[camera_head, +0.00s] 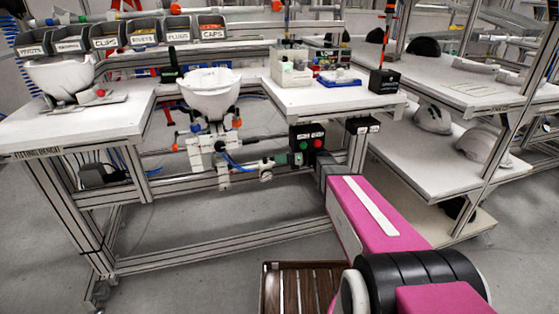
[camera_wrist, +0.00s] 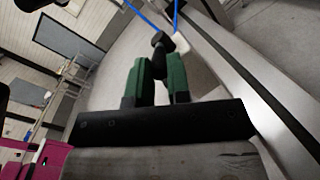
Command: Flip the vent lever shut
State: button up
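My gripper (camera_head: 283,159) is under the front edge of the bench, beside a pale fitting (camera_head: 265,170) on the fixture below a white helmet shell (camera_head: 210,92). In the wrist view my gripper's green fingers (camera_wrist: 157,66) stand apart with a gap between them. A small black knobbed part (camera_wrist: 158,44) shows at the fingertips, in line with the gap. I cannot tell whether it is the vent lever or whether the fingers touch it. The lever is not clearly made out in the head view.
A blue hose (camera_head: 235,163) runs close to the fitting, left of my gripper. A box with red and green buttons (camera_head: 307,138) hangs from the bench edge. A second white shell (camera_head: 60,75) stands at the left. Shelves (camera_head: 440,150) stand at the right.

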grip_shut()
jog(key=shift+s+a+m+t+h, duration=0.15)
jog(key=shift+s+m+t, duration=0.25)
jog(key=shift+m+t, duration=0.6)
jog(key=shift+s+m+t+h, duration=0.2)
jog(key=shift+s+m+t, duration=0.25)
jog(key=shift+t, duration=0.95)
jog(key=shift+s+a+m+t+h, duration=0.15)
jog(key=shift+s+m+t, duration=0.2)
jog(key=shift+m+t, duration=0.65)
jog(key=shift+d+n, duration=0.1)
jog(key=shift+n, duration=0.15)
jog(key=o, duration=0.7)
grip_release()
jog(key=shift+c, duration=0.2)
jog(key=shift+w, duration=0.1)
